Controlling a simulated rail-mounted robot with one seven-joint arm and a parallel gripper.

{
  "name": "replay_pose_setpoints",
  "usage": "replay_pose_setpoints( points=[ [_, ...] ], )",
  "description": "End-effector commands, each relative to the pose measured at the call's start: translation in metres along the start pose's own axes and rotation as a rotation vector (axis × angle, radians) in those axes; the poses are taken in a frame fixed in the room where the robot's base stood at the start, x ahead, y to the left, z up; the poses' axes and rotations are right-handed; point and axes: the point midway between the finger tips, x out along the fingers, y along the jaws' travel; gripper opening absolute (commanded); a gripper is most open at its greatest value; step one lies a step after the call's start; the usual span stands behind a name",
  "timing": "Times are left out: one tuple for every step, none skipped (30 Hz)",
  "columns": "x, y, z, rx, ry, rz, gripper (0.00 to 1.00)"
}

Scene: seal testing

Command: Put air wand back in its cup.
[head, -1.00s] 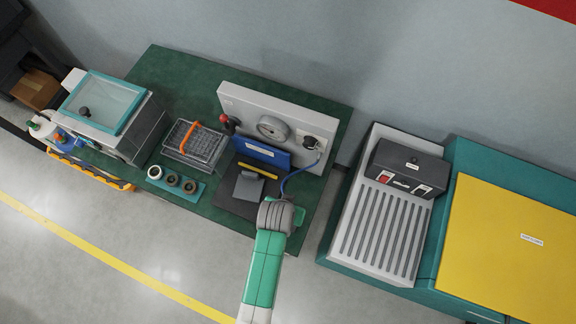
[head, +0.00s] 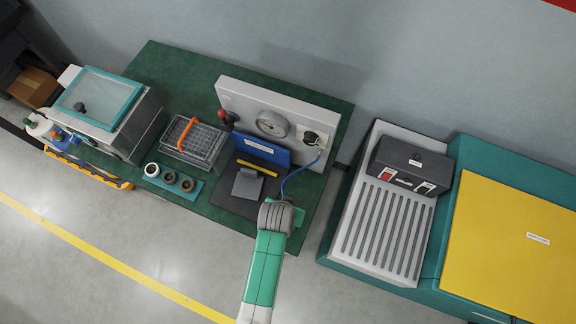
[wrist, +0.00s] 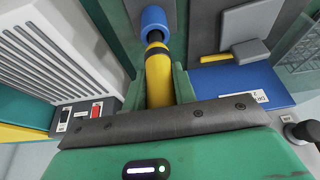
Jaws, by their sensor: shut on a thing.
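In the head view my grey wrist hides the gripper and wand at the bench's front edge. A blue hose (head: 286,180) curves from the fitting on the gauge panel (head: 232,98) down to my wrist. I cannot make out the cup clearly.
Left of my wrist, a dark mat (head: 226,196) holds a grey block (head: 247,184), with a yellow bar (head: 258,168) and blue plate (head: 262,150) behind. A wire basket (head: 200,145) and ring holder (head: 158,182) stand further left. A grey slotted unit (head: 378,230) stands right, across a gap.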

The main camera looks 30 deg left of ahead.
Motion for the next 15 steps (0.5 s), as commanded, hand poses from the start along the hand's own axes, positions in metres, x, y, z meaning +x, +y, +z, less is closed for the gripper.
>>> replay_pose_setpoints(
  points=[
    [-0.0002,0.0,-0.0003,0.0,0.001,0.0,0.02],
    [-0.0001,0.0,-0.0003,0.0,0.001,0.0,0.02],
    [0.0001,0.0,-0.0001,0.0,0.001,0.0,0.02],
    [0.0004,-0.0001,0.0,0.0,0.001,0.0,0.02],
    [0.0008,-0.0001,0.0001,0.0,0.001,0.0,0.02],
    [0.0014,0.0,0.0004,0.0,0.0,0.0,0.02],
    [0.0019,0.0,0.0006,0.0,0.0,0.0,0.02],
    [0.0024,0.0,0.0009,0.0,0.0,0.0,0.02],
    [0.0032,0.0,0.0011,0.0,0.0,0.0,0.02],
    [0.0037,0.0,0.0014,0.0,0.0,0.0,0.02],
    [0.0042,0.0,0.0016,0.0,0.0,0.0,0.02],
    [0.0049,0.0,0.0019,0.0,0.0,0.0,0.02],
    [0.0054,0.0,0.0021,0.0,0.0,0.0,0.02],
    [0.0059,0.0,0.0023,0.0,0.0,0.0,0.02],
    [0.0066,0.0,0.0026,0.0,0.001,0.0,0.02]
  ],
)
